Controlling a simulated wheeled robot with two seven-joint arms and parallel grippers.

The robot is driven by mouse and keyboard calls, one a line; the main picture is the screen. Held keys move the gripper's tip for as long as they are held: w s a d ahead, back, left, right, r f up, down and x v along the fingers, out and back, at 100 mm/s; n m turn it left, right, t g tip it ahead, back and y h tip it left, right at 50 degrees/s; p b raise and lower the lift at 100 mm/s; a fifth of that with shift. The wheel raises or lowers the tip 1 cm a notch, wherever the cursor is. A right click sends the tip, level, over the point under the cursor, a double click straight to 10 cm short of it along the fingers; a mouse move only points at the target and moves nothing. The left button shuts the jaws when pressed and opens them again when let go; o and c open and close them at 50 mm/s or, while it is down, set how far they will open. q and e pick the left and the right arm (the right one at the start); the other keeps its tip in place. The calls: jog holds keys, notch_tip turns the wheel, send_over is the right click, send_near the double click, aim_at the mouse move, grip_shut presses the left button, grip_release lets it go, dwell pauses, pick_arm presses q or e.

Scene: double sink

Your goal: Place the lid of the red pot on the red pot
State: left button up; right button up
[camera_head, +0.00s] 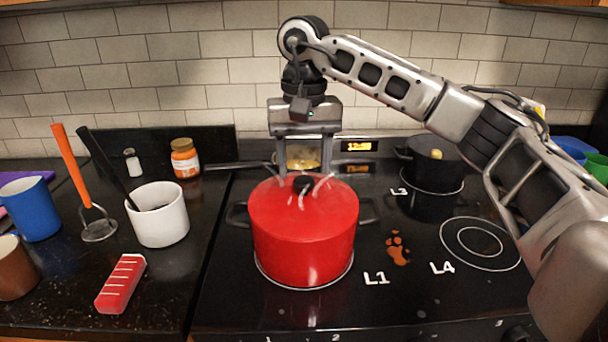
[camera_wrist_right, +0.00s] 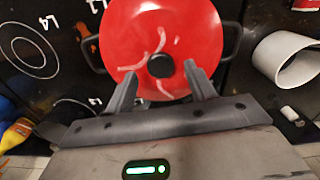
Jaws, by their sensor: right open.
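The red pot (camera_head: 303,258) stands on the front-left burner marked L1, with black side handles. Its red lid (camera_head: 335,208) lies on top and looks level on the rim, with pale curved streaks and a black knob (camera_head: 302,184) at its centre. The lid also shows in the right wrist view (camera_wrist_right: 190,30), covering the pot's opening. My right gripper (camera_head: 303,170) points down over the lid. Its fingers are apart, one to each side of the knob, with nothing held between them; in the wrist view the knob (camera_wrist_right: 160,65) shows near the fingertips. My left gripper is out of view.
A dark pan (camera_head: 285,162) sits behind the red pot, and a black pot (camera_head: 430,172) on the back-right burner. The front-right burner (camera_head: 475,243) is empty.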

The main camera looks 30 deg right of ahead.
aim_at(304, 180)
pick_arm(q)
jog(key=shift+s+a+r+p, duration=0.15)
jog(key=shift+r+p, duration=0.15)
jog(key=shift+p, duration=0.5)
pick_arm(e)
notch_tip(304, 180, up, 9)
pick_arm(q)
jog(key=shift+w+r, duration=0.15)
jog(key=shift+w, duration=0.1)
